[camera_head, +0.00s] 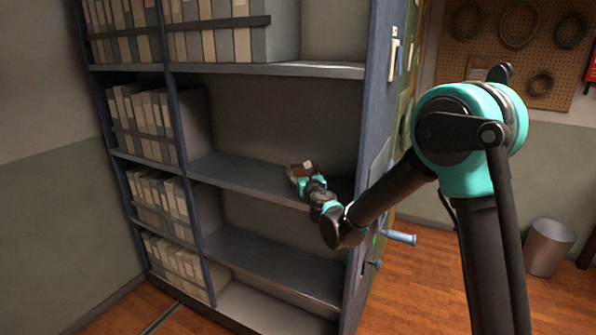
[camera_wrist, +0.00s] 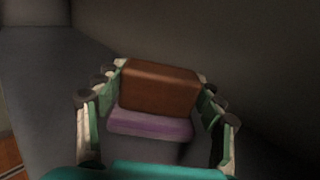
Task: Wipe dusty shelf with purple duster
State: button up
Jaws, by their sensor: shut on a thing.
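The duster shows in the wrist view as a brown block (camera_wrist: 158,88) with a purple pad (camera_wrist: 150,124) on its lower side. My gripper (camera_wrist: 160,92) is shut on it, with one finger on each side. In the head view my gripper (camera_head: 302,170) is over the middle shelf (camera_head: 235,173) of the blue shelf unit, and the brown part of the duster shows only small there. The wrist view shows a dark grey surface (camera_wrist: 50,75) around the duster. I cannot tell whether the pad touches it. Dust is not clearly visible.
Several binders (camera_head: 145,125) fill the left column of the unit, and more stand on the top shelf (camera_head: 225,30). The unit's blue side panel (camera_head: 378,80) is close to my arm. A blue crank handle (camera_head: 400,237) sticks out at right. A bin (camera_head: 549,246) stands farther right.

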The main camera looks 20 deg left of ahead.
jog(key=shift+s+d+f, duration=0.1)
jog(key=shift+d, duration=0.8)
jog(key=shift+s+d+f, duration=0.1)
jog(key=shift+d, duration=0.75)
jog(key=shift+r, duration=0.1)
jog(key=shift+r, duration=2.95)
jog(key=shift+r, duration=0.1)
jog(key=shift+r, duration=1.4)
